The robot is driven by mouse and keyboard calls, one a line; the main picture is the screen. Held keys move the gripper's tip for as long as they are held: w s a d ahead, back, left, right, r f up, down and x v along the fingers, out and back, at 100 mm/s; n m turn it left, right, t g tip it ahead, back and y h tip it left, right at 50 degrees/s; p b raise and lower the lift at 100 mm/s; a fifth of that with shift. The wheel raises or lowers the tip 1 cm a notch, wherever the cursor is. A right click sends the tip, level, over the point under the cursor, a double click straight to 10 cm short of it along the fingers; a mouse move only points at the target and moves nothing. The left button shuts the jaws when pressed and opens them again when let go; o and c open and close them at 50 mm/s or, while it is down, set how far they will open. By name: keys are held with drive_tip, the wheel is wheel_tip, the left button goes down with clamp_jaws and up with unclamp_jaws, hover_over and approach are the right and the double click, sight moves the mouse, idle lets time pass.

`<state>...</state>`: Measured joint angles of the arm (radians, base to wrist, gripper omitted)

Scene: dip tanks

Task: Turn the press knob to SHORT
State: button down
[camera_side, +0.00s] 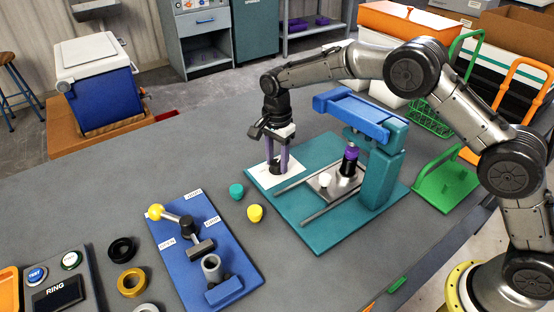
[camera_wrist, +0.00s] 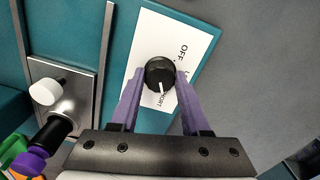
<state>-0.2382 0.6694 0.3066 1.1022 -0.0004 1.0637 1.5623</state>
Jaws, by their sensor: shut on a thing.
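The press knob (camera_wrist: 157,70) is black and round with a white pointer line. It sits on a white label plate (camera_wrist: 190,45) on the teal press base (camera_side: 320,232). My gripper (camera_wrist: 160,78) has purple fingers, one on each side of the knob, and is shut on it. In the wrist view the pointer line aims down the picture, toward lettering that ends in "ORT". "OFF" shows at the upper right of the plate, and a label between them is mostly hidden by the right finger. In the side view the gripper (camera_side: 277,162) reaches straight down onto the plate.
The teal press with a blue top arm (camera_side: 365,115) stands right of my gripper. A metal carriage (camera_side: 330,185) holds a white knob and a purple-black piece. A teal piece (camera_side: 236,190) and a yellow piece (camera_side: 255,213) lie left of the base. A blue lever board (camera_side: 195,250) is at front left.

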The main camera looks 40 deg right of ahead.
sight(277, 162)
drive_tip(key=shift+r, duration=0.1)
drive_tip(key=shift+c, duration=1.8)
unclamp_jaws()
wheel_tip(277, 162, up, 14)
